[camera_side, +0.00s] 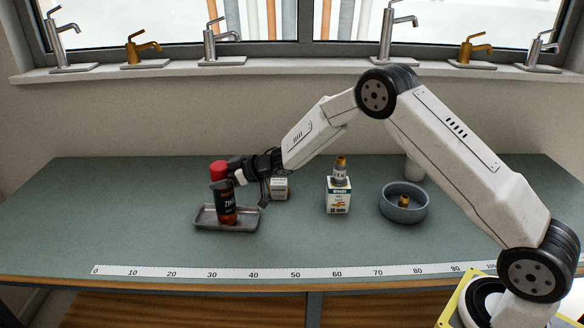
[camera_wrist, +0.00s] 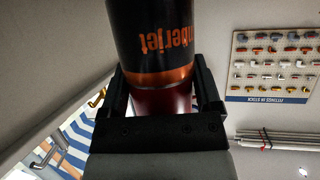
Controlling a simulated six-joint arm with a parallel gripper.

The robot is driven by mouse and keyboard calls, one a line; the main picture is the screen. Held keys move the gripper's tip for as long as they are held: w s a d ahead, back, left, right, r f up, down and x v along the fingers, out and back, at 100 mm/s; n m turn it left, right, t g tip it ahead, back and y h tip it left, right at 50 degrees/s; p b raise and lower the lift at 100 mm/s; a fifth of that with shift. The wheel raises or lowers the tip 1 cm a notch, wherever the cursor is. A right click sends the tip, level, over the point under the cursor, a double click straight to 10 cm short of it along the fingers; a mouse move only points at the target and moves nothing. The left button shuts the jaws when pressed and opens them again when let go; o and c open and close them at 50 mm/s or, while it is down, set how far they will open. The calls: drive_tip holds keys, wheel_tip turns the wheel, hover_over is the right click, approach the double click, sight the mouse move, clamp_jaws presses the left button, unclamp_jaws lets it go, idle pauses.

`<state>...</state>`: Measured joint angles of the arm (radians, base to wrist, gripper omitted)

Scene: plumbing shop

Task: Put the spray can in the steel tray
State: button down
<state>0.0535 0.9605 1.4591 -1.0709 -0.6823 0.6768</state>
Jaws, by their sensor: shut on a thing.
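In the wrist view the can (camera_wrist: 152,38) appears upside down, with a finger of my gripper (camera_wrist: 164,88) on each side. The tray does not show there.
Right of the tray are a small box (camera_side: 279,190), a white and green box (camera_side: 338,203) with a fitting on top, and a blue-grey bowl (camera_side: 412,215) holding a brass piece. A ruler strip (camera_side: 200,272) runs along the front edge. The bench's left side is clear.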

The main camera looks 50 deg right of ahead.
drive_tip(key=shift+f, duration=0.1)
unclamp_jaws()
drive_tip(key=v, duration=1.2)
idle(0.4)
drive_tip(key=shift+s, duration=0.1)
idle(0.5)
